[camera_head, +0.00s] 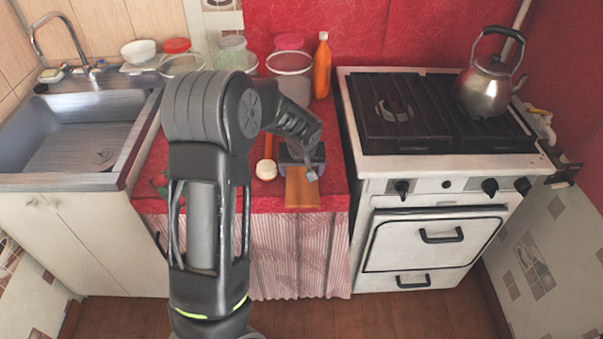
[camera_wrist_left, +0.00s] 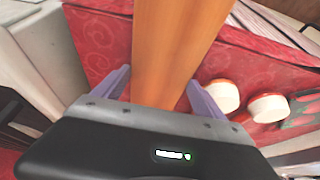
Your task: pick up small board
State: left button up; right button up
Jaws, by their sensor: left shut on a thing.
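The small board (camera_head: 301,192) is a flat, orange-brown wooden piece at the front edge of the red counter, between sink and stove. My left gripper (camera_head: 303,160) reaches down over its far part and hides it there. In the left wrist view the board (camera_wrist_left: 178,45) runs away between the two purple-grey fingers of the gripper (camera_wrist_left: 158,90), one on each side. The gripper is shut on the board. Whether the board is clear of the counter cannot be told. My right gripper is not in view.
A small white round item (camera_head: 266,169) stands just left of the board; two white-and-red ones (camera_wrist_left: 224,95) show in the wrist view. Jars (camera_head: 290,75) and an orange bottle (camera_head: 322,66) stand behind. A stove (camera_head: 440,160) with a kettle (camera_head: 487,86) borders the right, a sink (camera_head: 85,145) the left.

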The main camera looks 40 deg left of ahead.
aim_at(302, 175)
pick_arm(q)
jog(key=shift+r, duration=0.1)
notch_tip(302, 175, up, 10)
jog(key=shift+b, duration=0.35)
dwell(0.8)
